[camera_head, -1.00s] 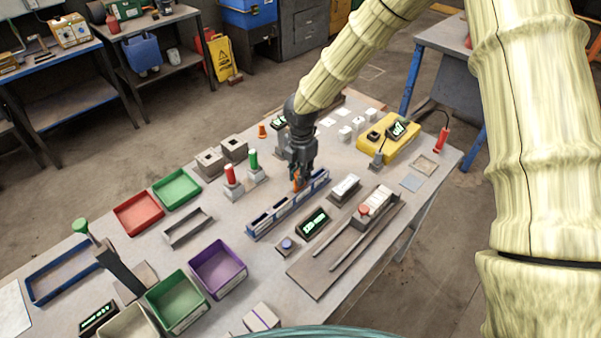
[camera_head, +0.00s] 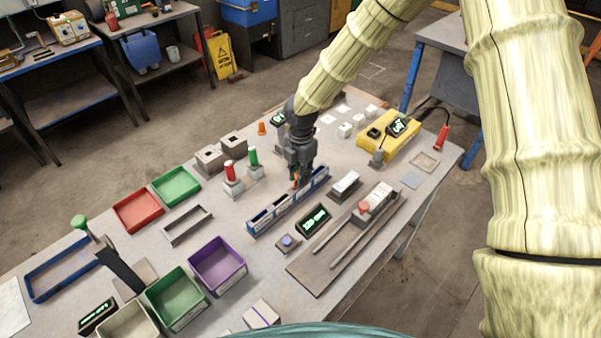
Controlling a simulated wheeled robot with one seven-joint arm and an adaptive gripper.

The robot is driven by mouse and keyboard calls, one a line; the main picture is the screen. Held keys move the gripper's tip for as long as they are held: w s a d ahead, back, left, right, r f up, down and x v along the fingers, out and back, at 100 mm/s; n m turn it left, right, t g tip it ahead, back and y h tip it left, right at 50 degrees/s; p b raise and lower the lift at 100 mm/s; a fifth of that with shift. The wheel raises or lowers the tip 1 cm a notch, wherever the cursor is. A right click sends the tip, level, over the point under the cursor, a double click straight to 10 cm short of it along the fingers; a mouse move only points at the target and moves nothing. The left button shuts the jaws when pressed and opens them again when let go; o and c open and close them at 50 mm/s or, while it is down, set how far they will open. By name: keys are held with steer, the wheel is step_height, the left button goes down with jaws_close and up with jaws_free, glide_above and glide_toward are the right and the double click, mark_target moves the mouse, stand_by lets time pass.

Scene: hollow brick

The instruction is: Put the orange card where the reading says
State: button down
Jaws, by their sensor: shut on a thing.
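My gripper (camera_head: 297,180) points down over the far end of a long blue-sided rack (camera_head: 262,221) with several dark slots. It is shut on the orange card (camera_head: 293,182), of which only a small sliver shows between the fingers. The card is at the rack's slots; I cannot tell how deep it sits. A black display (camera_head: 313,218) with lit green characters stands right of the rack, too small to read. Another lit display (camera_head: 399,127) is on the yellow case (camera_head: 390,144), and one more (camera_head: 98,316) stands at the front left.
Red (camera_head: 137,210) and green (camera_head: 176,186) trays lie left of the rack. A purple bin (camera_head: 217,266) stands in front. Red (camera_head: 230,172) and green (camera_head: 253,158) posts stand close left of my gripper. A rail board (camera_head: 310,276) lies to the right.

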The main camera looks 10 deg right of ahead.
steer(key=shift+f, duration=0.45)
steer(key=c, duration=1.3)
jaws_free()
step_height(320, 180, up, 12)
